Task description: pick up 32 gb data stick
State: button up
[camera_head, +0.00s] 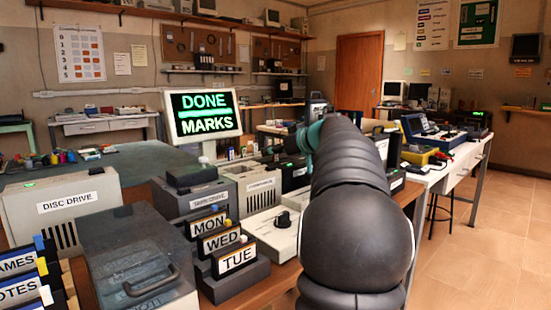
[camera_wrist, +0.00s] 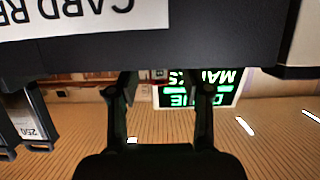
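I cannot make out a data stick marked 32 GB in either view. In the wrist view, which is upside down, my gripper (camera_wrist: 164,82) has its two dark fingers spread apart. No held object is clear between them; a small dark thing with a red and white mark (camera_wrist: 159,75) shows in the gap, too small to identify. A dark box with a white label reading "CARD RE" (camera_wrist: 75,22) fills the top, close to the fingers. A dark piece labelled "250" (camera_wrist: 35,128) is at the left edge. In the head view my own arm hides the gripper.
A monitor reading "DONE MARKS" (camera_head: 203,115) stands behind the bench; it also shows in the wrist view (camera_wrist: 200,90). A disc drive box (camera_head: 65,208), a dark lidded case (camera_head: 135,262) and MON, WED and TUE blocks (camera_head: 225,243) crowd the bench. Open floor (camera_head: 490,250) lies right.

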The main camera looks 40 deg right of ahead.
jog(key=c, duration=0.8)
jog(key=shift+r, duration=0.15)
